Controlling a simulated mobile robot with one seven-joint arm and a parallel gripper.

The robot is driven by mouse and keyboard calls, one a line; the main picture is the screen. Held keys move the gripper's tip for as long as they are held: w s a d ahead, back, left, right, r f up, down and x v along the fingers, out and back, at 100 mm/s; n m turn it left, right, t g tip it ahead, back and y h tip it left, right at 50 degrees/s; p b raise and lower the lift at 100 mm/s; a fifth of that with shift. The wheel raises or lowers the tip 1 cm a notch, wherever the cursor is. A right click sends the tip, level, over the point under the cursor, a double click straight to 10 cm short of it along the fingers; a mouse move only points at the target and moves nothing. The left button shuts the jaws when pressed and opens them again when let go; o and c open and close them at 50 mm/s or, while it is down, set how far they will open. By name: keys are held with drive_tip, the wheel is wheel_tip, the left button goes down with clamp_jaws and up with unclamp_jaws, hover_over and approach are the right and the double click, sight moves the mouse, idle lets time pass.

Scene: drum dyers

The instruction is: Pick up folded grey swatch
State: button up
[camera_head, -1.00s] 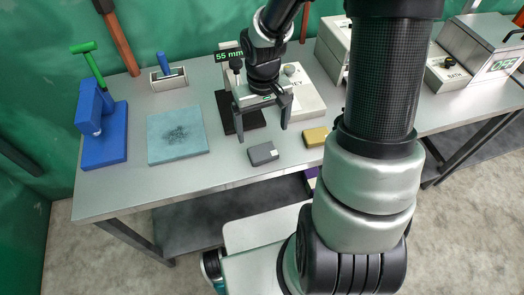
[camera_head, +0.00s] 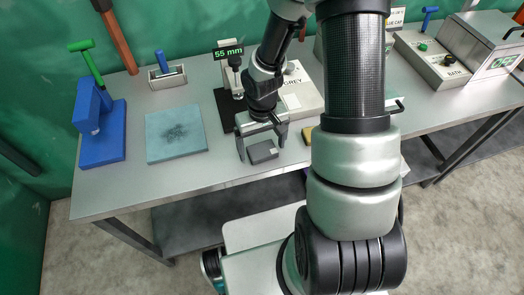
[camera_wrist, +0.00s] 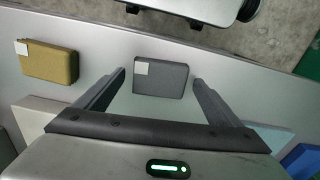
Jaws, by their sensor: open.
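The folded grey swatch (camera_head: 262,152) lies flat on the metal table near its front edge. In the wrist view the grey swatch (camera_wrist: 162,80) has a small pale tag at its upper left corner. My gripper (camera_head: 262,146) is open just above it, one finger to each side. In the wrist view my gripper's fingertips (camera_wrist: 158,78) stand left and right of the swatch, with a gap on both sides. I cannot tell exactly how high the fingertips are above the table.
A mustard swatch (camera_wrist: 47,62) lies beside the grey one, mostly hidden by my arm in the head view. A teal pad (camera_head: 175,134) and a blue stand (camera_head: 100,140) are to the left. A gauge reading 55 mm (camera_head: 229,51) and a GREY-labelled box (camera_head: 303,92) stand behind.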

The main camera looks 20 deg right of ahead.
sight(262, 149)
drive_tip(key=c, duration=1.1)
drive_tip(key=shift+r, duration=0.1)
drive_tip(key=shift+c, duration=0.2)
wheel_tip(262, 149, up, 8)
drive_tip(key=shift+r+p, duration=0.1)
drive_tip(key=shift+p, duration=0.4)
drive_tip(key=w+r+m, duration=0.1)
drive_tip(key=w+r, duration=0.2)
drive_tip(key=w, duration=0.2)
drive_tip(key=shift+w, duration=0.2)
